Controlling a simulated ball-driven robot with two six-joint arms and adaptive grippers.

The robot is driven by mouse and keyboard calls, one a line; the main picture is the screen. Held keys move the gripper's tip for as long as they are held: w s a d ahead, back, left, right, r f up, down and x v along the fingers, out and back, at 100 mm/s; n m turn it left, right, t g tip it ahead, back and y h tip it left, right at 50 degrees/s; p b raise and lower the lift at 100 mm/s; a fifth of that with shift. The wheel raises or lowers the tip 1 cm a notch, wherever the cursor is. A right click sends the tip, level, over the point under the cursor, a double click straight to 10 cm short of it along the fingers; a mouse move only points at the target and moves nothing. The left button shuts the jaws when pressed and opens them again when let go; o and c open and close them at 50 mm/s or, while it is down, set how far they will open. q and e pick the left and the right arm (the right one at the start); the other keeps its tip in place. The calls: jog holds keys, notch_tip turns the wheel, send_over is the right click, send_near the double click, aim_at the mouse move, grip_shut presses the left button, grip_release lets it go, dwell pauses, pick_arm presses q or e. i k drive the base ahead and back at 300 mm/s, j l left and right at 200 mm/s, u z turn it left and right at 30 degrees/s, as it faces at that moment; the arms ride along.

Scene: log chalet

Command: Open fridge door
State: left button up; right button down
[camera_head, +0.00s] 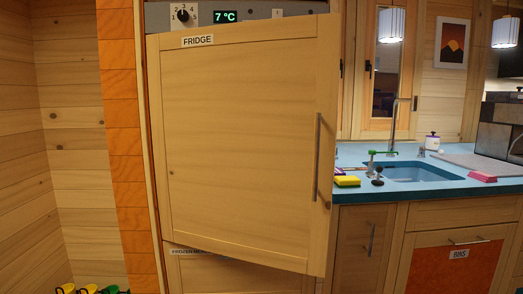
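The fridge door (240,140) is a light wooden panel labelled FRIDGE, large in the middle of the head view. It stands partly open: its right edge is swung out toward me and its left edge stays at the cabinet. A long vertical metal handle (317,157) is on its right side. The fridge interior is hidden behind the door. Neither of my grippers is in view, and nothing is seen touching the handle.
A control panel (236,15) with a dial and a 7 °C display is above the door. A lower freezer front (215,268) is below it. At right, a blue counter (440,187) holds a sink (418,172), sponges and a tap. Several colourful items stand at bottom left.

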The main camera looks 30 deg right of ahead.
aim_at(244, 115)
jog(key=l+u, duration=1.05)
jog(key=l, duration=0.15)
jog(key=k, duration=0.05)
